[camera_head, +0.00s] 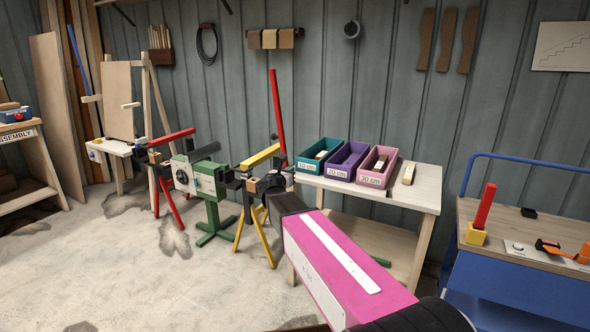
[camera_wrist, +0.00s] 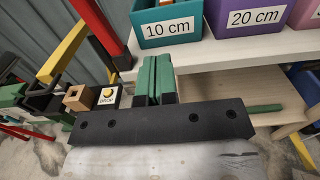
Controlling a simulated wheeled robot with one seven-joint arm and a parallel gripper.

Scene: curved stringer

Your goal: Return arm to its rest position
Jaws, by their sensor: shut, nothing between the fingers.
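My arm reaches from the lower right of the head view toward the middle, with its pink, white-striped link in front. My gripper (camera_wrist: 153,80) shows in the wrist view as two green fingers side by side, shut and empty. They point toward the front edge of the bin table (camera_head: 428,200), just below the teal bin marked 10 cm (camera_wrist: 167,22); I cannot tell whether they touch the table. In the head view the fingertips are not clearly visible near the dark wrist.
Purple (camera_head: 346,161) and pink (camera_head: 377,167) bins stand beside the teal bin. A green machine (camera_head: 200,180) and yellow stand (camera_head: 258,160) are close left of my wrist. A blue cart (camera_head: 520,270) is at right. A yellow button box (camera_wrist: 107,95) is near the fingers. Floor at left is open.

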